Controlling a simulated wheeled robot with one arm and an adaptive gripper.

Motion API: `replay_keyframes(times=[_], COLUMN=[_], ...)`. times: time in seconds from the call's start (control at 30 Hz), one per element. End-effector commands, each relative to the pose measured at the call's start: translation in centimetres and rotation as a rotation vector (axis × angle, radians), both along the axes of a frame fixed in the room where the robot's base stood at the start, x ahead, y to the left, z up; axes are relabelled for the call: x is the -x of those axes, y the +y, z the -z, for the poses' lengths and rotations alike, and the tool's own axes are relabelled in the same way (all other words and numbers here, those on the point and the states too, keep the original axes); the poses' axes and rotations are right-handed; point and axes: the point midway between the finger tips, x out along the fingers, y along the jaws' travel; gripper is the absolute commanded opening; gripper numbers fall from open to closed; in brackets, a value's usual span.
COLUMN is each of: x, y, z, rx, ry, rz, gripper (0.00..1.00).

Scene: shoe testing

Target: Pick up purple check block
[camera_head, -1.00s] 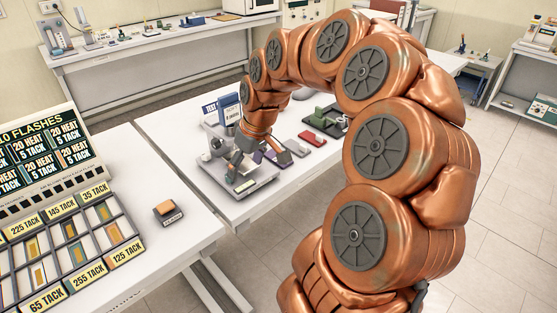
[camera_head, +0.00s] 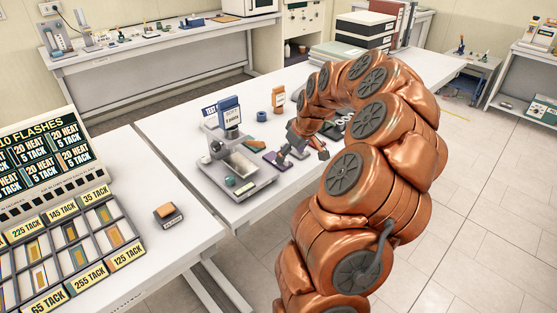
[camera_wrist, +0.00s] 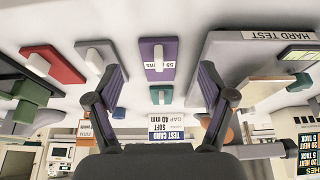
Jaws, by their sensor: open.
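The purple check block (camera_wrist: 152,75) is a flat purple plate with a white grip and a label, part of which reads "points". It lies on the white table, centred between my fingers in the wrist view. In the head view a small purple piece (camera_head: 277,161) lies just right of the test device. My gripper (camera_wrist: 160,84) is open and empty, one finger to each side of the purple block in the picture. In the head view my gripper (camera_head: 306,143) hangs above the table, right of the device. Contact with the block cannot be told.
The grey test device (camera_head: 240,170) stands close on the left. In the wrist view a grey block (camera_wrist: 103,62) and a red block (camera_wrist: 55,66) lie to the left, and a small teal block (camera_wrist: 161,94) sits near the purple one.

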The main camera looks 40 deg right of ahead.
Motion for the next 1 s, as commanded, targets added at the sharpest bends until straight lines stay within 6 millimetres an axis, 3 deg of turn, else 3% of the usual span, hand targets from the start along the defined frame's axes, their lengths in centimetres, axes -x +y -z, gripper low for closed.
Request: replay_keyframes(times=[0.4, 0.67, 1.0], x=[-1.8, -1.8, -1.8], y=[-0.3, -0.3, -0.2], z=[3.6, 3.9, 3.8], rx=[0.000, 0.001, 0.000], ry=[0.000, -0.001, -0.001], rz=[0.001, 0.001, 0.001], gripper=[0.81, 0.80, 0.45])
